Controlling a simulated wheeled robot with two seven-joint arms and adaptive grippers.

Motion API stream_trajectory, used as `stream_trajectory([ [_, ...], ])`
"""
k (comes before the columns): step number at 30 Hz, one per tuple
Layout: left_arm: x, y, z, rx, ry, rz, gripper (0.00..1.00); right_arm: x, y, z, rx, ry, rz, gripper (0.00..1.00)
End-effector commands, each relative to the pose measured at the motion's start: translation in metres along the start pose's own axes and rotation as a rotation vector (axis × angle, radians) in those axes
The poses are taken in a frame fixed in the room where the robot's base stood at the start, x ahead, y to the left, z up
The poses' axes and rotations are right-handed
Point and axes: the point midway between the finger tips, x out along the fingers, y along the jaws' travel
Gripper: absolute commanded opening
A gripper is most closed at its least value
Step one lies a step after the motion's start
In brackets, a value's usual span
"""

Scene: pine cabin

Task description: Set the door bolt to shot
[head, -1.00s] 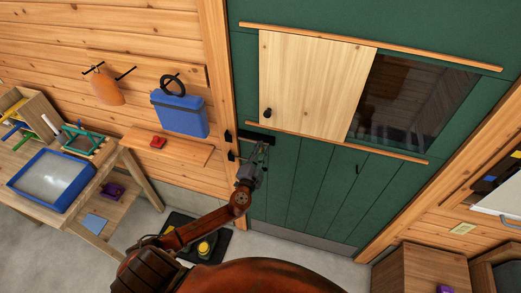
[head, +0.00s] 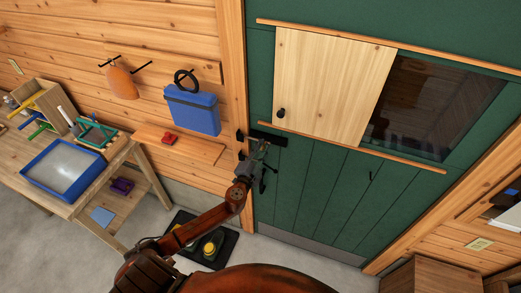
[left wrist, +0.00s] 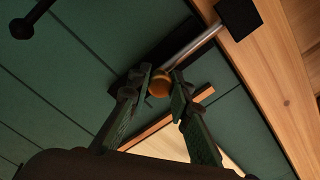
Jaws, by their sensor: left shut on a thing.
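The door bolt (head: 267,137) is a dark plate on the left edge of the green door (head: 310,190). In the left wrist view its bare metal rod (left wrist: 193,43) spans the gap from the plate to a black keeper block (left wrist: 238,17) on the wooden frame. The rod's end meets the block; how deep it sits inside is hidden. My left gripper (head: 261,151) is at the bolt, and its fingers (left wrist: 163,84) are shut on the round brass-coloured knob (left wrist: 158,87). My right gripper is not in view.
A sliding wooden panel (head: 332,85) with a black knob covers part of the door window. Left of the frame are a small shelf (head: 190,150), a hanging blue box (head: 192,110) and a workbench with a blue tray (head: 42,187). A dark mat (head: 220,248) lies on the floor.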

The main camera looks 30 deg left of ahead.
Motion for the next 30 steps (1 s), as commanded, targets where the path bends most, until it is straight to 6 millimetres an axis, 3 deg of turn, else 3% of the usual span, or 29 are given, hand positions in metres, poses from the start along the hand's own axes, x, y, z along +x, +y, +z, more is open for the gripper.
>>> stream_trajectory([
  [2,0.000,-0.003,0.003,0.001,-0.007,-0.006,0.00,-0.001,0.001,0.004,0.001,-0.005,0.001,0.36],
  [3,0.000,-0.003,0.004,0.001,-0.008,-0.006,0.21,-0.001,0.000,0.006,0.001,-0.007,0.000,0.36],
  [10,0.000,-0.003,0.003,0.001,-0.006,-0.005,0.36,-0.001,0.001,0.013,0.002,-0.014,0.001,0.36],
  [20,-0.003,-0.001,0.002,0.000,-0.004,-0.003,0.37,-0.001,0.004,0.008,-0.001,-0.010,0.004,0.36],
  [23,-0.013,0.000,0.002,0.000,-0.004,-0.002,0.37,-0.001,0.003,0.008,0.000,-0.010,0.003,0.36],
  [30,-0.061,0.000,0.003,-0.002,-0.007,-0.001,0.37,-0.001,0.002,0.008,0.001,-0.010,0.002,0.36],
])
